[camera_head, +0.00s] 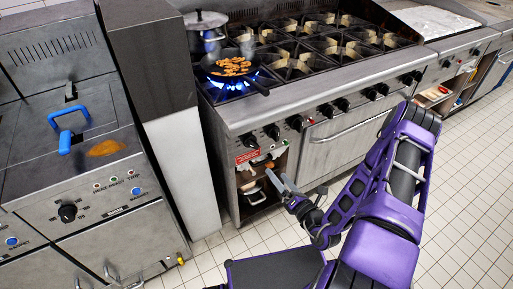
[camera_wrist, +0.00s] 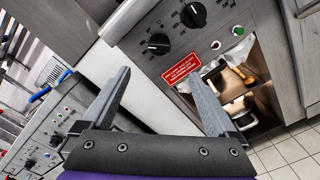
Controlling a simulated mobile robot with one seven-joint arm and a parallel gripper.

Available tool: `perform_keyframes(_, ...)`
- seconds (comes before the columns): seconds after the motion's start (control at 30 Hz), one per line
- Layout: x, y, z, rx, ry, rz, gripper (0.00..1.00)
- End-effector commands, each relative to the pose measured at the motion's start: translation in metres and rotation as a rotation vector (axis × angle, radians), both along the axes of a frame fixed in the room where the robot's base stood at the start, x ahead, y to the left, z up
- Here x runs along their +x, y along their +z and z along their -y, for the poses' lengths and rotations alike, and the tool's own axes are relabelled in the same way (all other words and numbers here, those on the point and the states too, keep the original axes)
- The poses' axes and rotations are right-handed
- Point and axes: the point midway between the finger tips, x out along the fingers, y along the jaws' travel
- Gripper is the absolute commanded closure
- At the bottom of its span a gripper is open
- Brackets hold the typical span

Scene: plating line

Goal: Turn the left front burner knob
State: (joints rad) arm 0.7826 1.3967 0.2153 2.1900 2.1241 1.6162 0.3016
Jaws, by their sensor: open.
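The stove (camera_head: 330,75) has a row of black knobs along its front panel. The leftmost knob (camera_head: 249,140) is above a red label, and the second knob (camera_head: 272,131) is to its right. In the wrist view the leftmost knob (camera_wrist: 158,44) appears beyond the fingertips, with the other knob (camera_wrist: 193,15) up and to the right. A pan of food (camera_head: 232,68) sits on the left front burner, over blue flames (camera_head: 230,85). My gripper (camera_head: 279,179) is open and empty, below and in front of the knobs. It also shows in the wrist view (camera_wrist: 157,76), apart from the panel.
A pot (camera_head: 207,30) stands behind the pan. An open shelf (camera_head: 257,190) with items is below the knobs. A fryer (camera_head: 80,150) with blue handles stands left. Tiled floor (camera_head: 470,190) is clear at right.

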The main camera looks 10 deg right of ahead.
Motion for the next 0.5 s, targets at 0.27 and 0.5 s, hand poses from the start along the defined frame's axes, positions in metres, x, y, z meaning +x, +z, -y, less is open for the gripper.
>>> perform_keyframes(0.27,0.057,0.001,-0.02,-0.002,0.007,0.005,0.06)
perform_keyframes(0.5,0.106,0.001,-0.037,-0.003,0.008,0.005,0.06)
